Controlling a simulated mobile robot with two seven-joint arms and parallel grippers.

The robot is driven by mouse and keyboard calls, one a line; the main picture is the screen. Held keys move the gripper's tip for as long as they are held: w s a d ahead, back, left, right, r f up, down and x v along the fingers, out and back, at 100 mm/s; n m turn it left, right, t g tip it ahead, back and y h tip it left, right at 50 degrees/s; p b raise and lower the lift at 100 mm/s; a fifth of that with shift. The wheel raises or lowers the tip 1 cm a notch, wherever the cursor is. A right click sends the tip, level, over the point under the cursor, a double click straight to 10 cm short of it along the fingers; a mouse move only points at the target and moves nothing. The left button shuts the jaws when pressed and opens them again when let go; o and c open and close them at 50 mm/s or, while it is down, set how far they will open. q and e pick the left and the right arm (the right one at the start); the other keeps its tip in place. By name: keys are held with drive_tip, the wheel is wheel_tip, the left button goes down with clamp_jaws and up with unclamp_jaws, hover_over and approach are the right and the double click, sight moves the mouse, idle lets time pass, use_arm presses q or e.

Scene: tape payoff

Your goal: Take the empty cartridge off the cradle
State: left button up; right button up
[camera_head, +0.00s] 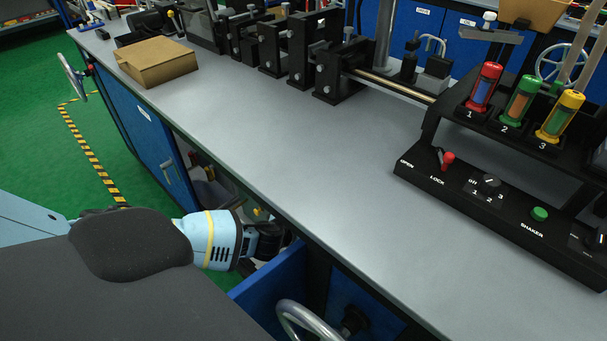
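Three capped cartridges stand in a black rack at the right: a red one (483,86) over number 1, a green one (520,101) over 2 and a yellow one (560,116) over 3. Each has a window with coloured content, and I cannot tell which, if any, is empty. The black rack (455,124), possibly the cradle, stands on the bench. My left gripper (268,240) is low at the bench's front edge, far left of the rack. It is dark and partly hidden, so its fingers are unclear. My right gripper is out of view.
The grey bench top (290,150) is clear in the middle. A cardboard box (155,62) lies at its far left. Black clamp fixtures (340,75) line the back. A control panel with a red LOCK lever (447,160) fronts the rack. A blue drawer (272,292) stands open below.

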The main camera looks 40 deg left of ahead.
use_arm(q)
drive_tip(key=shift+w+f, duration=0.25)
drive_tip(key=shift+w, duration=0.15)
drive_tip(key=c, duration=1.2)
drive_tip(key=shift+a+r, duration=0.1)
